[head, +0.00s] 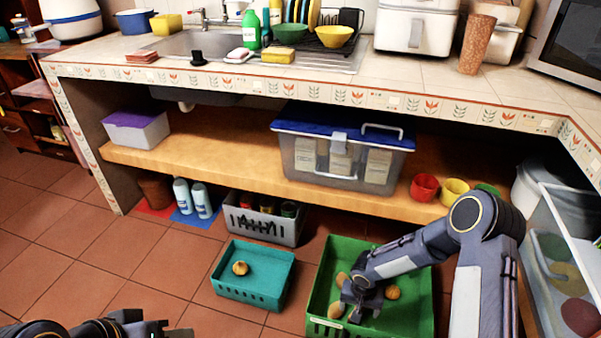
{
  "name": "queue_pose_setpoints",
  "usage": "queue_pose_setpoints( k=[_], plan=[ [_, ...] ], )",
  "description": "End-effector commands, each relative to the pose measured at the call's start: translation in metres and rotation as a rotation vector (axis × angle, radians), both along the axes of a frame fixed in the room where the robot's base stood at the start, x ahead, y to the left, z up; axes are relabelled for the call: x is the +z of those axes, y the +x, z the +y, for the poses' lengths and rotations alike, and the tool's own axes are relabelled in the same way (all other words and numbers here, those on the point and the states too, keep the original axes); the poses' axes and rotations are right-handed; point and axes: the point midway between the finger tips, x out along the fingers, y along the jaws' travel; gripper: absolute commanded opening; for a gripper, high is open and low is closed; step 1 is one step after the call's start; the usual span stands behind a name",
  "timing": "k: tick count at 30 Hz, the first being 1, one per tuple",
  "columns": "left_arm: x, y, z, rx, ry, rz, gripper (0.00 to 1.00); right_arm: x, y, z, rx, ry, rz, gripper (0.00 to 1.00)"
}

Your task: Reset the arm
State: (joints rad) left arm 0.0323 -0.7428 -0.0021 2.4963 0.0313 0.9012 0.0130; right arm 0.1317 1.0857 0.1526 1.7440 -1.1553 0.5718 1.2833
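My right arm comes in from the right, and its gripper (357,303) points down into the green crate (420,318) on the floor. Several brownish, potato- or onion-like items (393,292) lie in that crate around the gripper. The fingers are small and partly hidden, so I cannot tell whether they are open or hold anything. My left gripper (165,329) is at the bottom left edge, low over the floor and away from the crates. Its fingertips look apart, with nothing visible between them.
A teal crate (250,292) with one onion-like item (240,268) stands left of the green crate. A grey basket (262,229) is behind it. The wooden shelf (230,160) under the counter holds a blue-lidded box (340,160) and cups. Floor at left is clear.

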Motion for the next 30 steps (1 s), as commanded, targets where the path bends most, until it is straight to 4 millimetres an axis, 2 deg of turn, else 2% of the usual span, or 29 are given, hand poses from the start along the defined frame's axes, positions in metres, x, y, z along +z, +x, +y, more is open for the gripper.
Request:
queue_pose_setpoints(
  k=[8,13,18,21,27,30],
  plan=[
    [-0.015,0.000,0.000,0.000,0.000,0.000,0.36,0.065,0.003,-0.036,-0.005,-0.027,-0.045,0.77],
    [-0.030,0.000,0.000,0.000,0.000,0.000,0.36,0.126,-0.014,-0.063,-0.011,-0.030,-0.085,0.77],
    [-0.046,0.000,0.000,0.000,0.000,0.000,0.36,0.188,-0.058,-0.083,-0.012,0.004,-0.138,0.77],
    [-0.056,0.000,0.000,0.000,0.000,0.000,0.36,0.214,-0.090,-0.086,-0.006,0.043,-0.178,0.77],
    [-0.072,0.000,0.000,0.000,0.000,0.000,0.36,0.244,-0.152,-0.077,0.028,0.148,-0.276,0.77],
    [-0.077,0.000,0.000,0.000,0.000,0.000,0.36,0.249,-0.173,-0.070,0.050,0.190,-0.318,0.77]
  ],
)
